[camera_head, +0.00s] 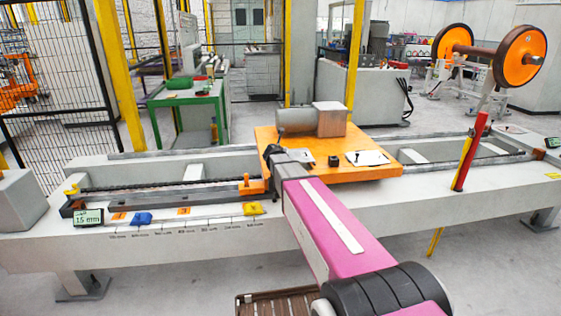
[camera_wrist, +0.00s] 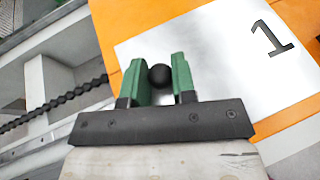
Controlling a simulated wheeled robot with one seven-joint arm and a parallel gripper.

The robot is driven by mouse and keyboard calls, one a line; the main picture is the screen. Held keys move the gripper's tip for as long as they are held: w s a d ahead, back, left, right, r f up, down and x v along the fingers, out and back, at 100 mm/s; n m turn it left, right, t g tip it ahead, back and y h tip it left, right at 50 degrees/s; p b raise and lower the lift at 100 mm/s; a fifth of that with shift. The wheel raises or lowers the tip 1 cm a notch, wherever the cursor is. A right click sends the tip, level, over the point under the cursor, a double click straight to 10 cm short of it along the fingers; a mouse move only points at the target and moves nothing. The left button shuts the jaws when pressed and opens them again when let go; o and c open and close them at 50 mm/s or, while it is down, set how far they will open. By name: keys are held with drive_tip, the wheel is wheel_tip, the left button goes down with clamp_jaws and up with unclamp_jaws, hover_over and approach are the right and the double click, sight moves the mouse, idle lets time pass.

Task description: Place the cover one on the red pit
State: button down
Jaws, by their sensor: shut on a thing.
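Cover one, a white plate (camera_wrist: 222,58) with a black "1", shows in the wrist view with its round black knob (camera_wrist: 159,77) between the green fingers of my gripper (camera_wrist: 160,68). The gripper is shut on the knob. Orange surface shows around the plate; whether the plate touches it or is raised I cannot tell. I cannot identify a red pit in either view.
A grey motor-like unit (camera_head: 310,119) stands behind. A red-and-yellow post (camera_head: 470,152) rises at the right of the long grey gantry bed (camera_head: 160,228).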

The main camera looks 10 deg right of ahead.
drive_tip(key=shift+w+d+f, duration=0.25)
drive_tip(key=shift+d+f, duration=0.1)
drive_tip(key=shift+d, duration=0.05)
drive_tip(key=shift+f, duration=1.85)
drive_tip(key=c, duration=0.9)
unclamp_jaws()
drive_tip(key=shift+f, duration=0.1)
